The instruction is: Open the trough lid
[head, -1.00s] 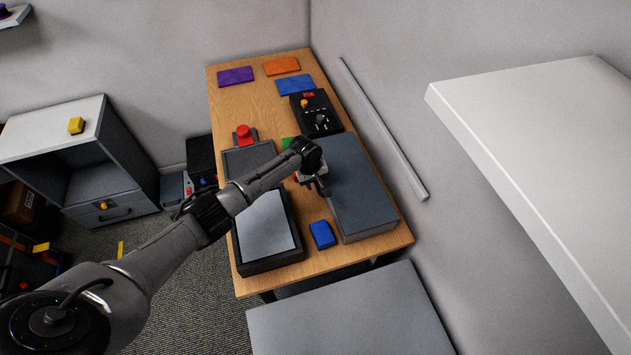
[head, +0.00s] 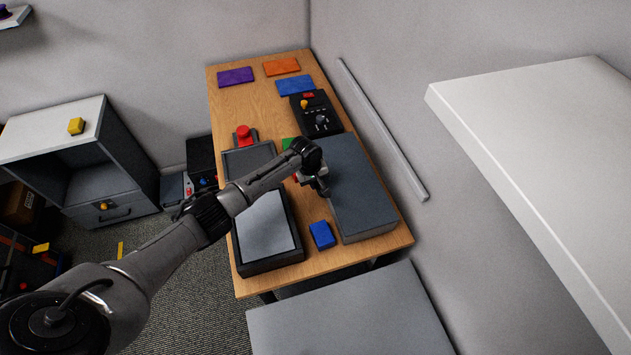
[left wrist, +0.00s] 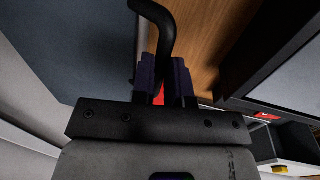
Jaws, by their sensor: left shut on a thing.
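The trough (head: 362,205) is a long dark grey box along the right side of the wooden table, and its flat lid (head: 345,165) looks shut. My left gripper (head: 321,188) is at the trough's left edge in the head view. In the left wrist view its purple-padded fingers (left wrist: 165,80) are shut around a black curved handle (left wrist: 160,25). The trough's blue-grey surface (left wrist: 70,45) fills the upper left of that view. My left gripper hides where the handle joins the trough. My right gripper is in neither view.
A dark tray with a pale panel (head: 266,225) lies left of the trough. A blue block (head: 322,234) sits between them near the front. A black control box (head: 318,122) stands behind the trough. A white shelf (head: 550,150) juts out at the right.

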